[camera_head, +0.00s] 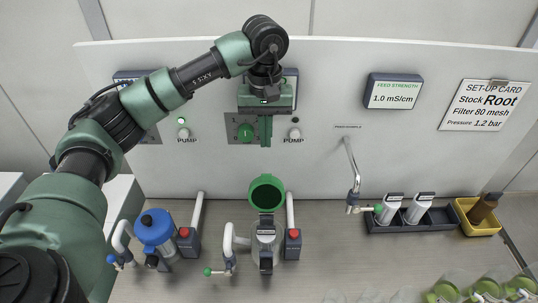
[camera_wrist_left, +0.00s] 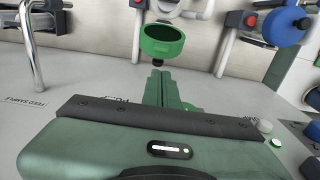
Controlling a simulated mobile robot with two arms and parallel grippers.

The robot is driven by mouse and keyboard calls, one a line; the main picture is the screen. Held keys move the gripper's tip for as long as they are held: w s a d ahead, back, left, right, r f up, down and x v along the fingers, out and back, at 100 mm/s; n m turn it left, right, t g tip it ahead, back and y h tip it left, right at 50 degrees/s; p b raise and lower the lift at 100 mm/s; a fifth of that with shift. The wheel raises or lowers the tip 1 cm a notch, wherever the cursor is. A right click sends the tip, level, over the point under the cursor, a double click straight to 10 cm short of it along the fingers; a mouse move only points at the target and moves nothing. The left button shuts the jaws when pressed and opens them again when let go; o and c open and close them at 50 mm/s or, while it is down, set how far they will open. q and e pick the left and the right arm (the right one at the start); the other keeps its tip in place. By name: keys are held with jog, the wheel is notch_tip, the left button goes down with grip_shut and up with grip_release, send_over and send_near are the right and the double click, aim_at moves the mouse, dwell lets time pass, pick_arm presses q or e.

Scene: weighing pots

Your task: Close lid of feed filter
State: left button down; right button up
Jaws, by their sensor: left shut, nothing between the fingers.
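The feed filter (camera_head: 266,238) stands on the bench at the centre of the head view, a pale housing with a dark clamp at its front. Its green round lid (camera_head: 267,193) is tipped up behind the housing, hollow side showing, so it is open. The lid also shows in the left wrist view (camera_wrist_left: 163,42), just beyond the fingertips. My left gripper (camera_head: 266,143) is shut and empty, in front of the back panel and above the lid in the picture, apart from it. Its closed fingers also show in the left wrist view (camera_wrist_left: 160,76). My right gripper is not in view.
A second filter with a blue lid (camera_head: 153,226) stands to the left. A green dial (camera_head: 245,132) on the panel is close to my left fingers. A metal tap (camera_head: 352,175), a dark rack (camera_head: 412,218) and a yellow tray (camera_head: 478,219) are to the right.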

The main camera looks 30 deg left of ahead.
pick_arm(q)
notch_tip(320, 180, down, 9)
jog(key=p, duration=0.3)
jog(key=shift+r+p, duration=0.15)
jog(key=shift+p, duration=0.25)
jog(key=shift+f, duration=0.5)
jog(key=shift+w+f, duration=0.1)
